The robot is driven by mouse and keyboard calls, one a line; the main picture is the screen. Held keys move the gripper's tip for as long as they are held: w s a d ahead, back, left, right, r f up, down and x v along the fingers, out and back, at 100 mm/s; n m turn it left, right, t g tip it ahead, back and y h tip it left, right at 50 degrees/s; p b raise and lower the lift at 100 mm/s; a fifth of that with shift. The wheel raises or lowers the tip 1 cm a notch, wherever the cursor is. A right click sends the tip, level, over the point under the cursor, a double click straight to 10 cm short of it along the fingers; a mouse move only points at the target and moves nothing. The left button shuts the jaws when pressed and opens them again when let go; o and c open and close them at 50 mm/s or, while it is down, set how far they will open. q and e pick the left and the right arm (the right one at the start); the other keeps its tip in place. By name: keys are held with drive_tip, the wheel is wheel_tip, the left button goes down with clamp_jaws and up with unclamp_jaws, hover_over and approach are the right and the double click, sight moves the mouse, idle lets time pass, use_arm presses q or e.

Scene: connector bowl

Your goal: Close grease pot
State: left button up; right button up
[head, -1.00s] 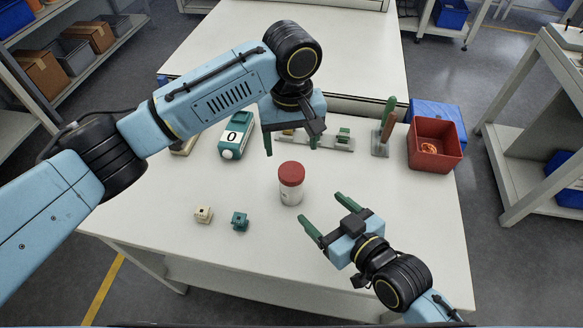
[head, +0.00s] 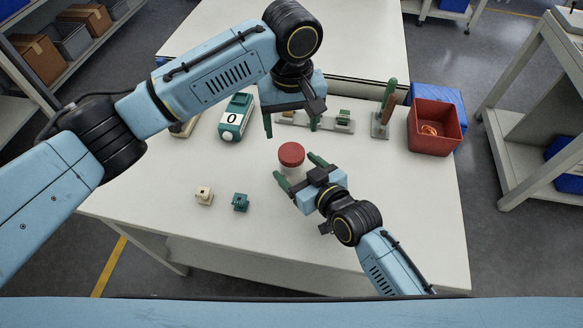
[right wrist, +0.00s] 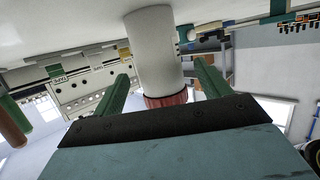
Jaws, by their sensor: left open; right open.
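The grease pot is a white cylinder with a red lid (head: 291,154), standing upright on the table. Its white body shows in the right wrist view (right wrist: 155,50), where the picture is upside down and the red lid (right wrist: 166,99) is at the bottom. The lid sits on top of the pot; how tight it is I cannot tell. My right gripper (head: 295,168) is open at the pot's near side, its green fingers to either side of the body. Whether they touch it I cannot tell. My left gripper (head: 291,126) is open and empty, above and behind the lid.
A cream connector (head: 204,195) and a teal connector (head: 240,202) lie front left. A green-and-white device marked 0 (head: 236,118) stands behind left. A rail with parts (head: 343,124), an upright tool stand (head: 381,130) and a red bin (head: 435,128) are at the back.

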sight(292, 152)
drive_tip(key=shift+x, duration=1.55)
drive_tip(key=shift+c, duration=0.4)
drive_tip(key=c, duration=1.4)
use_arm(q)
drive_tip(key=shift+d, duration=0.15)
use_arm(e)
clamp_jaws()
use_arm(q)
drive_tip(key=shift+f, duration=0.25)
wheel_tip(292, 152, down, 8)
drive_tip(key=shift+r, duration=0.25)
